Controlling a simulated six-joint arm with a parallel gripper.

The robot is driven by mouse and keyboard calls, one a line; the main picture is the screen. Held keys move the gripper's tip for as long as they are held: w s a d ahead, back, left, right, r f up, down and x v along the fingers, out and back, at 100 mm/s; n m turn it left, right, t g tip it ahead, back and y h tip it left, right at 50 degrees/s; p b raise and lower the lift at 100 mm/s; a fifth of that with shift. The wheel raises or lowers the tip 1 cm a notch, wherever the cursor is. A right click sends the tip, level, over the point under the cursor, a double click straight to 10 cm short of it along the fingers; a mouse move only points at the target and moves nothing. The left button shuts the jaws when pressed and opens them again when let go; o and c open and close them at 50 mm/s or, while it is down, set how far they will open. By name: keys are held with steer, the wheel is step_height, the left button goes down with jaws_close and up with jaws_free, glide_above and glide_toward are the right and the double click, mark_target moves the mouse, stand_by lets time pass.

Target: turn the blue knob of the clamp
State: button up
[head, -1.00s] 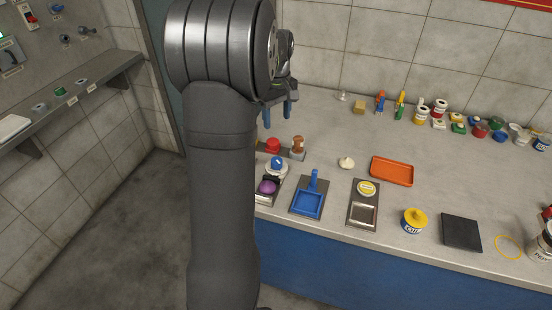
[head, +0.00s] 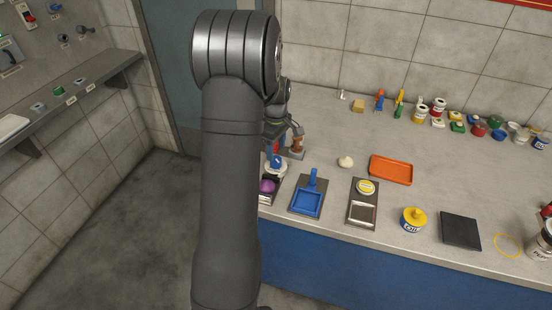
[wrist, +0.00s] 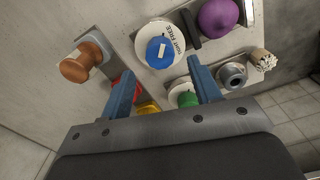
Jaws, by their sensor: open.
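The blue knob (wrist: 161,52) sits on a white round disc (wrist: 150,37) with dark lettering in the wrist view. My gripper (wrist: 160,67) is open, its two blue fingers spread to the left and right. The knob shows just beyond the fingertips, roughly centred between them, and nothing is held. I cannot tell how far the tips are above it. In the head view my gripper (head: 276,154) is over the left end of the bench, and its finger partly covers the knob. The white disc (head: 277,172) shows just below it.
A brown knob (wrist: 82,60) is left of the fingers and a purple ball (wrist: 218,17) is at upper right. Red, yellow and green parts lie behind the fingers. A blue tray (head: 307,203) and an orange tray (head: 391,169) are to the right on the bench.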

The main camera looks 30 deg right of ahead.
mark_target(276, 159)
steer(key=shift+f, duration=2.7)
steer(key=c, duration=1)
